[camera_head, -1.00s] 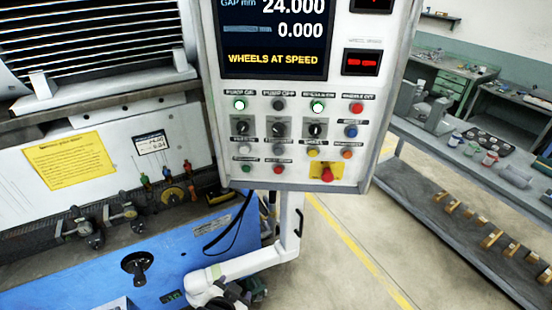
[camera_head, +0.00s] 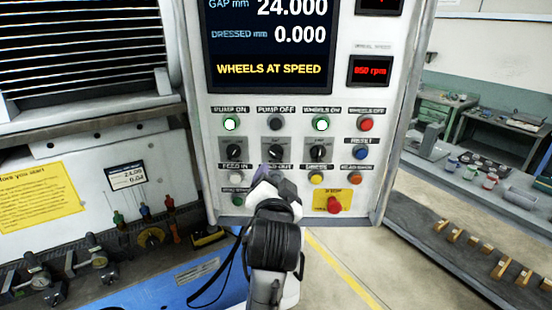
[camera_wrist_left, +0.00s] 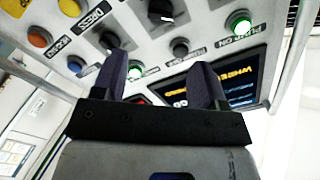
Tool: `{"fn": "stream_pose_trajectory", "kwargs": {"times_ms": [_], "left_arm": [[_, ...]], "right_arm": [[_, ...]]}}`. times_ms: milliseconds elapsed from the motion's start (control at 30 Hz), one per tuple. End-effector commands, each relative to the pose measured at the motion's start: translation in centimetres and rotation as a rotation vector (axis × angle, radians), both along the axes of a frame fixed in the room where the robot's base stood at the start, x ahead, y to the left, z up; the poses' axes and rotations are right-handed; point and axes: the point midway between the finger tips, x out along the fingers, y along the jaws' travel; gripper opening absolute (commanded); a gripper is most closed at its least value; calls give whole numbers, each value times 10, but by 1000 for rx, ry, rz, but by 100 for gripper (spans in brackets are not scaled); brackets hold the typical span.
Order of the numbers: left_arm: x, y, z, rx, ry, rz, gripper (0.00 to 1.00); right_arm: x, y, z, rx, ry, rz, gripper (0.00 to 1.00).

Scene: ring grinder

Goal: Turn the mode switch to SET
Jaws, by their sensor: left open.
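The control panel (camera_head: 300,200) carries a row of three black rotary switches: left (camera_head: 233,150), middle (camera_head: 275,150) and right (camera_head: 317,150). Their lettering is too small to tell which is the mode switch. My left gripper (camera_head: 272,178) is in front of the panel, just below the middle switch, and covers some lower buttons. In the left wrist view its two fingers (camera_wrist_left: 160,72) are apart with nothing between them. There the middle switch (camera_wrist_left: 160,10) and the right switch (camera_wrist_left: 110,42) show beyond the fingertips. Contact with the panel cannot be told. My right gripper is not in view.
Lit green buttons (camera_head: 230,124) and a red button (camera_head: 365,124) sit above the switches. A red stop button (camera_head: 334,205) on yellow is at lower right. The screen (camera_head: 270,45) is above. A grey bench (camera_head: 425,158) stands at right.

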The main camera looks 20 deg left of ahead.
Motion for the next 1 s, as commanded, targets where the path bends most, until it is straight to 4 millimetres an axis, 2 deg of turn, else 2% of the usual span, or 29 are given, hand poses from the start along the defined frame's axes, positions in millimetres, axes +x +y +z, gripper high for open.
{"fn": "stream_pose_trajectory", "kwargs": {"times_ms": [200, 500, 700, 1000], "left_arm": [[41, 15, 2, 2, 4, 1, 66], [84, 30, 1, 1, 3, 1, 66], [99, 35, 0, -1, 2, 1, 66], [103, 37, -1, 0, 1, 0, 66]], "right_arm": [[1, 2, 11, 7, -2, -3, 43], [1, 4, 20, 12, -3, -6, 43], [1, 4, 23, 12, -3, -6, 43], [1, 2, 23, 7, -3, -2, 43]]}}
